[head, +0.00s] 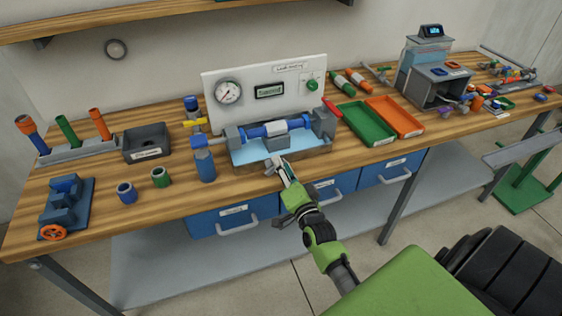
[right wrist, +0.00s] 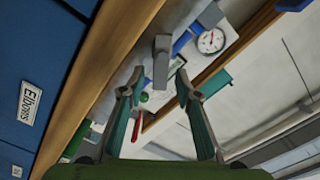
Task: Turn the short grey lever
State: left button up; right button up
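The short grey lever (right wrist: 162,62) shows in the right wrist view as a plain grey bar just beyond my fingertips, in line with the gap between them. In the head view a small grey piece (head: 270,166), likely this lever, sits at the front of the blue tray (head: 245,154), beside my fingertips. My right gripper (head: 281,171) is at the tray's front edge. In the right wrist view my right gripper (right wrist: 155,84) is open, with its two fingers apart. I cannot tell whether either finger touches the lever. My left gripper is out of view.
A blue pipe assembly (head: 275,129) lies between grey blocks over the tray. A panel with a gauge (head: 228,92) stands behind. A blue upright fitting (head: 205,165) stands left, a red handle (head: 331,108) right. Drawers (head: 333,189) lie below the bench edge.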

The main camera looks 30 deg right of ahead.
jog(key=shift+x, duration=0.8)
grip_shut()
